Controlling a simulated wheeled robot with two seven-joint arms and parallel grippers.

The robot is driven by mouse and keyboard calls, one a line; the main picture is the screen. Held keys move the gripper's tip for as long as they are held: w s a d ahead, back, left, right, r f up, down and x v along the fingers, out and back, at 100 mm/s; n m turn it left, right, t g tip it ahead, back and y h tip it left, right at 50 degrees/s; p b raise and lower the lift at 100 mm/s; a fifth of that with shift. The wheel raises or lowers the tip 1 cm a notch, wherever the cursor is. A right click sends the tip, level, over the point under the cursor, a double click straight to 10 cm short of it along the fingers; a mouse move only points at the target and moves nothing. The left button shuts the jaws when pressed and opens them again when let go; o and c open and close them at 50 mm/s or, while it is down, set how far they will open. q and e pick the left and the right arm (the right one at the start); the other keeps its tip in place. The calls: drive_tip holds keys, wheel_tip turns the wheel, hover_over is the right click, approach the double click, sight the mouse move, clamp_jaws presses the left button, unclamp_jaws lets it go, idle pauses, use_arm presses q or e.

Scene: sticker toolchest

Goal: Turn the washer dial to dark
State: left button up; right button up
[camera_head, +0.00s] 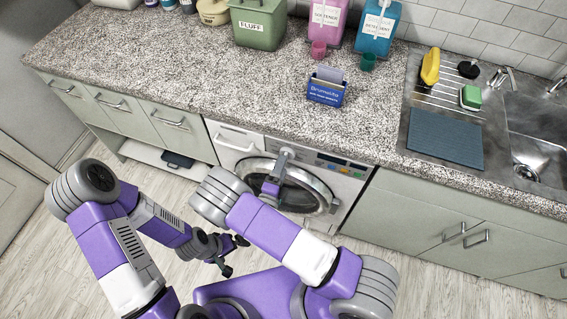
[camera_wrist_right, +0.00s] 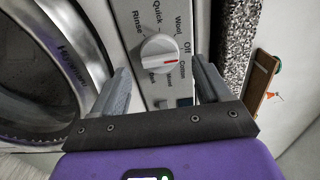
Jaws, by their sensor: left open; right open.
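The washer dial (camera_wrist_right: 160,54) is a round white knob with a raised grip bar and a red mark on the right side of that bar. Labels ring it; Rinse, Quick, Wool and Off are readable, while the smaller ones at its lower side are too blurred to read surely. My right gripper (camera_wrist_right: 163,80) is open, its two grey fingers on either side below the dial, apparently not touching it. In the head view the washer (camera_head: 345,165) is partly hidden by my right arm, and the dial cannot be made out. My left gripper (camera_head: 235,256) is open and empty above the floor.
The washer's round door (camera_head: 325,195) appears shut, below the control panel. The granite counter (camera_head: 200,70) overhangs it, with a blue card holder (camera_head: 326,90) near the edge. Drawers (camera_head: 165,122) stand left, cabinets (camera_head: 420,205) right. A sink (camera_head: 530,150) is at right.

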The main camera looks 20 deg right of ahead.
drive_tip(key=x, duration=0.2)
drive_tip(key=shift+w+d, duration=0.25)
drive_tip(key=c, duration=1)
drive_tip(key=shift+c, duration=0.2)
